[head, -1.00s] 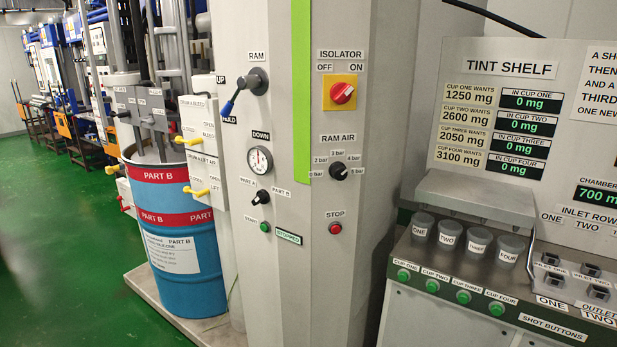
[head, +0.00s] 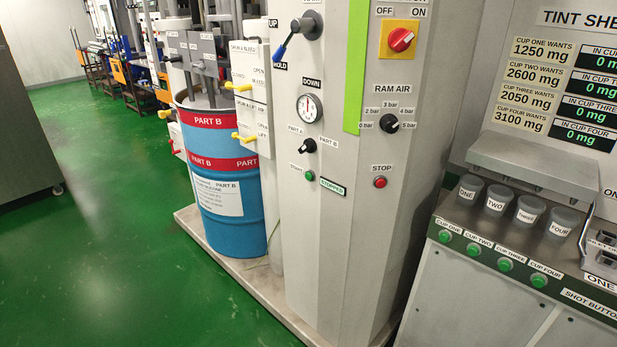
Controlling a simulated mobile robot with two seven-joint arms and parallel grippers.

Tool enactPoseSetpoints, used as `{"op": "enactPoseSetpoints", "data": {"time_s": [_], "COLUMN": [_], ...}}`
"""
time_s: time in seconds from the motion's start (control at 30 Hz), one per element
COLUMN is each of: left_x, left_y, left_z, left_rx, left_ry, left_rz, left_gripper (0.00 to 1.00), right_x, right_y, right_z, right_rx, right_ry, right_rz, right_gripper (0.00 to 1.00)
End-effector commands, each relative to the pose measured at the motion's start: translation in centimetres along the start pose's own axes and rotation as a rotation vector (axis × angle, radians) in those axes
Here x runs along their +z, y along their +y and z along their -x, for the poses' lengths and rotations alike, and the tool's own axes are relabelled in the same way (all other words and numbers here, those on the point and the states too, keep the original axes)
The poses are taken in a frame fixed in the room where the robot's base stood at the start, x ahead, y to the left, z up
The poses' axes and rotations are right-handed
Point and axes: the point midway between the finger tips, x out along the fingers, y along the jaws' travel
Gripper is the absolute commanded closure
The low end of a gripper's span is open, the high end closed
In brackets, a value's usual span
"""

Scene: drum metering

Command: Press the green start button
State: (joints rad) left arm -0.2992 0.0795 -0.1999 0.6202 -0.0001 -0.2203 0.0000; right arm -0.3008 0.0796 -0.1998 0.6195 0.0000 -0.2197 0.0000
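The green start button (head: 309,176) is on the grey control column (head: 340,230), below the black Part A / Part B selector (head: 307,147). A small label, too blurred to read now, is to its left. A sign (head: 333,187) with green lettering is just right of it, and the red stop button (head: 380,182) is further right. Neither of my grippers shows in the head view, and nothing covers the start button.
A blue Part B drum (head: 228,215) stands left of the column on a low plinth (head: 262,283) whose edge juts over the green floor. The tint shelf bench (head: 490,300) with several cups is at right. Open floor (head: 120,230) lies at left.

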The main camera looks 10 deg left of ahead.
Motion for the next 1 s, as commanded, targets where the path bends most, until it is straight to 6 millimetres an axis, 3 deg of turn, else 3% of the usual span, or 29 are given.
{"op": "enactPoseSetpoints", "data": {"time_s": [0.07, 0.57, 1.0], "left_x": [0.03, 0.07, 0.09], "left_y": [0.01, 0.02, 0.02], "left_z": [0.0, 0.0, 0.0], "left_rx": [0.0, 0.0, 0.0], "left_ry": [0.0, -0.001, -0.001], "left_rz": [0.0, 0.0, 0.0], "left_gripper": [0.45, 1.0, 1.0], "right_x": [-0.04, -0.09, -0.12], "right_y": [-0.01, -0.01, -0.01], "right_z": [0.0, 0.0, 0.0], "right_rx": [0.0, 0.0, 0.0], "right_ry": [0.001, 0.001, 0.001], "right_rz": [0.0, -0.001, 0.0], "right_gripper": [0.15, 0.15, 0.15]}}
